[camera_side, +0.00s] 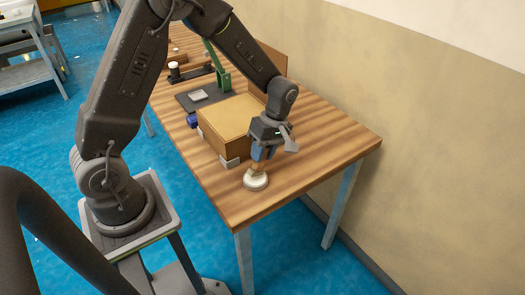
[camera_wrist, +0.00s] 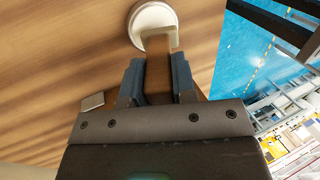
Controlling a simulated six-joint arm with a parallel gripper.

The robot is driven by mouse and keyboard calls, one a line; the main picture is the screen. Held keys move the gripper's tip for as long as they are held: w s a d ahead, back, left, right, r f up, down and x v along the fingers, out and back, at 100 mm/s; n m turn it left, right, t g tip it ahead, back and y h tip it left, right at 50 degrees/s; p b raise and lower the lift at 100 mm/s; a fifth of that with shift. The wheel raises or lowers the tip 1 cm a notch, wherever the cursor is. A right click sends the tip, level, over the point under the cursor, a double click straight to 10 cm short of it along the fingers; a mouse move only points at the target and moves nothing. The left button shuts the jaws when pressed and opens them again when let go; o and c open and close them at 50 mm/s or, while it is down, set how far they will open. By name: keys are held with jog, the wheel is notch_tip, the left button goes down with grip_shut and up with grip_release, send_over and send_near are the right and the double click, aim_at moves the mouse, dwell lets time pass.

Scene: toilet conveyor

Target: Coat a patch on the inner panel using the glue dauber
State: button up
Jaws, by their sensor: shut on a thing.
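My gripper (camera_side: 263,153) is shut on the brown handle of what looks like the glue dauber (camera_wrist: 158,80), near the front of the wooden table. In the wrist view its blue-grey fingers (camera_wrist: 157,85) stand on both sides of the handle. A pale angled piece (camera_wrist: 160,38) runs from the handle to a round white dish (camera_side: 256,181), which also shows in the wrist view (camera_wrist: 151,22). I cannot tell whether the dauber touches the dish. A box-like panel (camera_side: 231,118) with a tan top and brown sides lies just behind and left of my gripper.
Small grey blocks, one at the near corner (camera_side: 230,162), border the panel. Behind it are a dark mat (camera_side: 184,101) with a grey block (camera_side: 199,95), a blue item (camera_side: 192,120) and a green bracket (camera_side: 222,79). The table's right front (camera_side: 325,160) is clear, beside a wall.

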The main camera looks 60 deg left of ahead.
jog(key=shift+f, duration=0.55)
dwell(1.1)
jog(key=shift+r, duration=3.6)
jog(key=shift+f, duration=0.1)
